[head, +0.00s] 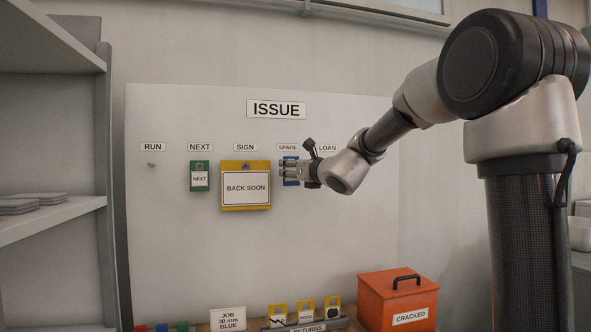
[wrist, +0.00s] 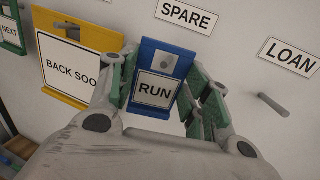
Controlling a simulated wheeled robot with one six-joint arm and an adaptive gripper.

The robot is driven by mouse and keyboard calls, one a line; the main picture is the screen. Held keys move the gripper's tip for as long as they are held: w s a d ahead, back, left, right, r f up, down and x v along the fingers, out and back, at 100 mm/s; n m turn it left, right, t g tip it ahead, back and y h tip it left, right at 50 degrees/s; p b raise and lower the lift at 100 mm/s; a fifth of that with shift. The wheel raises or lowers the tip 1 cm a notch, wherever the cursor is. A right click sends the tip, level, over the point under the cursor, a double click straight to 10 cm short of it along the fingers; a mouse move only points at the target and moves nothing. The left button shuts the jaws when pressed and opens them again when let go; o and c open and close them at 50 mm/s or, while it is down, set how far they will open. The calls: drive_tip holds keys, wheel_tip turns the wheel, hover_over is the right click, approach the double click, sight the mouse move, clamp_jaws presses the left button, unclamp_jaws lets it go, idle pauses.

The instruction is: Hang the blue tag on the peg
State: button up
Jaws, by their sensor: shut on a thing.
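The blue tag (wrist: 150,115) carries a white RUN label and is upright against the board under the SPARE label (wrist: 187,16). My gripper (wrist: 160,78) is shut on it, with green-padded fingers at its left and right sides. A grey peg end (wrist: 167,62) shows in the tag's upper part; whether the tag's weight rests on it I cannot tell. In the head view the blue tag (head: 291,181) is mostly hidden behind my gripper (head: 288,171). The bare peg under RUN (head: 151,165) is at the board's left. The LOAN peg (wrist: 273,105) is bare, right of my gripper.
A yellow BACK SOON sign (head: 246,204) hangs close left of my gripper, then a green NEXT tag (head: 199,165). Below are a JOB card reading 30 mm BLUE (head: 228,319), a RETURNS rack (head: 306,328) with yellow tags, and an orange CRACKED box (head: 385,300). Shelves (head: 50,220) stand left.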

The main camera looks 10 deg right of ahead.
drive_tip(key=shift+w+f, duration=0.1)
drive_tip(key=shift+w, duration=0.5)
drive_tip(key=shift+w+f, duration=0.4)
drive_tip(key=shift+w, duration=0.2)
drive_tip(key=o, duration=0.9)
drive_tip(key=shift+c, duration=0.2)
